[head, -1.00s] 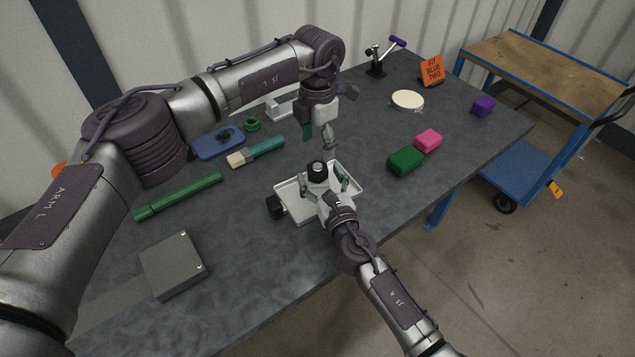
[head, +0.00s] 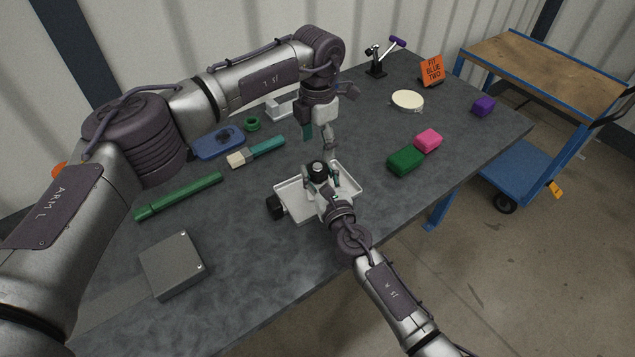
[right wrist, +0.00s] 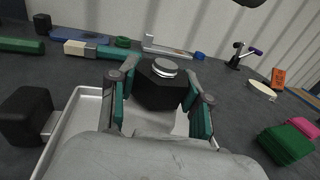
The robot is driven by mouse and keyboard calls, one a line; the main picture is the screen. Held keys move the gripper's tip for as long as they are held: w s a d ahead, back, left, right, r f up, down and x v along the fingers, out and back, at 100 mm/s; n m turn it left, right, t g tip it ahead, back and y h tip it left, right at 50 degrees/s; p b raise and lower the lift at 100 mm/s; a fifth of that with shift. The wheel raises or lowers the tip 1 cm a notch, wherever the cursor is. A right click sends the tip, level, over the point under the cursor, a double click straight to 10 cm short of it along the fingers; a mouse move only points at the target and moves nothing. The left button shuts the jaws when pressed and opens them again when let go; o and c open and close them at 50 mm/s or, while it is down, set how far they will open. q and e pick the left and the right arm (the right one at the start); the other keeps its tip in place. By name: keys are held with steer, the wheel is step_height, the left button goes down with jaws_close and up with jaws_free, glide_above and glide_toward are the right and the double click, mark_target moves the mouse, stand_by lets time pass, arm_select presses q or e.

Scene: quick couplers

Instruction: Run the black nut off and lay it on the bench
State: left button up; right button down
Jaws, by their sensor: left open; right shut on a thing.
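The black nut (right wrist: 160,88) is a dark hexagonal block with a round silver end showing at its top. In the head view the nut (head: 319,168) is over the white tray-like fixture (head: 291,187). My right gripper (right wrist: 161,80) has its teal-padded fingers on either side of the nut and is shut on it. What lies under the nut, including any thread, is mostly hidden by my gripper. My left gripper (head: 319,137) is open and empty, pointing down just behind the fixture.
A black block (head: 276,206) sticks out from the fixture's left side. A grey box (head: 172,265) stands front left. Green (head: 405,161) and pink (head: 428,140) blocks lie to the right. A green bar (head: 180,196) and teal-handled brush (head: 257,152) lie left. Bench (head: 250,255) in front is bare.

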mark_target(317, 165)
arm_select(q)
steer(key=m, duration=0.3)
steer(key=shift+d, duration=0.15)
steer(key=shift+f+m, duration=0.25)
steer(key=shift+m, duration=0.45)
step_height(317, 165, down, 8)
steer(key=shift+r, duration=0.25)
steer(key=c, duration=1.2)
steer(key=shift+o, duration=0.2)
steer(key=n, duration=0.3)
steer(key=shift+a, duration=0.2)
